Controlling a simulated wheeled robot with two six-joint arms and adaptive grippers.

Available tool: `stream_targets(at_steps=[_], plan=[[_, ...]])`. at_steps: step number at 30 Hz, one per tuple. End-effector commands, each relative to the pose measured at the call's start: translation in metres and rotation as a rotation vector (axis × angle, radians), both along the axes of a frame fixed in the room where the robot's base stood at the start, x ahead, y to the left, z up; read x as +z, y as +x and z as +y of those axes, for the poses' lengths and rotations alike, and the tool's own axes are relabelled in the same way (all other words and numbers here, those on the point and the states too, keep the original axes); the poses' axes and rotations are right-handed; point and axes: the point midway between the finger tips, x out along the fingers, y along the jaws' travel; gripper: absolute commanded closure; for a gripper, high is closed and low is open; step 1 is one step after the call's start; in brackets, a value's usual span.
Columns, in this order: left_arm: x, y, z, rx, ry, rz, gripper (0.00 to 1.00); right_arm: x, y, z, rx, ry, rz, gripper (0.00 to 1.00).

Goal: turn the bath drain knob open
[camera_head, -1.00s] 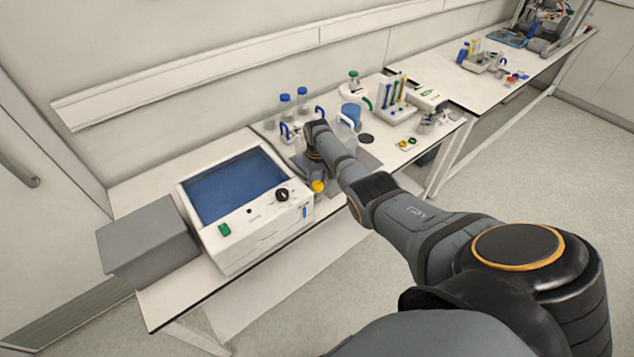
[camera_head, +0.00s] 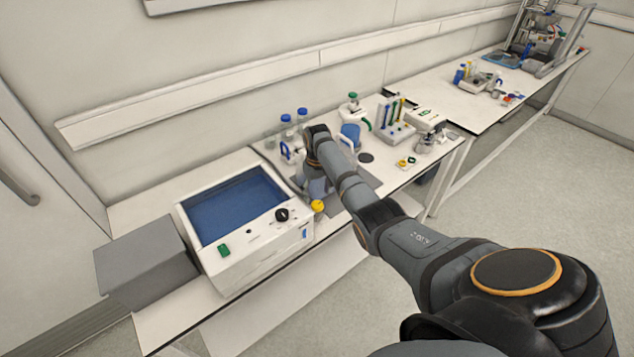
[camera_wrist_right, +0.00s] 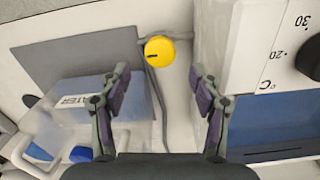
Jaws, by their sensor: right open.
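The bath (camera_head: 238,257) is a white box with blue inside, a black dial (camera_head: 281,215) and a green switch (camera_head: 224,250). A small blue part (camera_head: 305,233) is at its right front. A round yellow knob (camera_head: 318,206) is beside the bath's right side; it also shows in the right wrist view (camera_wrist_right: 160,51). I cannot tell for certain which part is the drain knob. My right gripper (camera_head: 314,188) is partly hidden by its arm. In the right wrist view the gripper (camera_wrist_right: 160,78) is open and empty, its fingers apart, with the yellow knob beyond the gap. My left gripper is not in view.
A clear container (camera_wrist_right: 73,112) with lettering lies close to the left finger, on or by a grey mat (camera_wrist_right: 80,55). Blue-capped bottles (camera_head: 286,128) and a tube rack (camera_head: 395,130) stand behind the arm. A grey box (camera_head: 145,258) adjoins the bath's left.

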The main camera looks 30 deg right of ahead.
Motion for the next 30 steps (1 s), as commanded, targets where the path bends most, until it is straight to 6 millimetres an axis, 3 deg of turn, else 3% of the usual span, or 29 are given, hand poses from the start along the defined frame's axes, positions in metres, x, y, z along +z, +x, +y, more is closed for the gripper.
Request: stream_targets(at_steps=[6,10,30], plan=[[0.000,0.000,-0.001,0.000,-0.001,0.000,0.65,0.048,0.000,0.000,0.001,-0.001,-0.002,0.36],[0.000,0.000,-0.001,0.000,-0.001,0.000,0.65,0.063,0.000,0.000,0.000,0.000,0.001,0.36],[0.000,0.001,-0.001,0.000,-0.001,-0.002,0.65,0.068,0.000,0.000,0.000,0.000,0.002,0.36]])
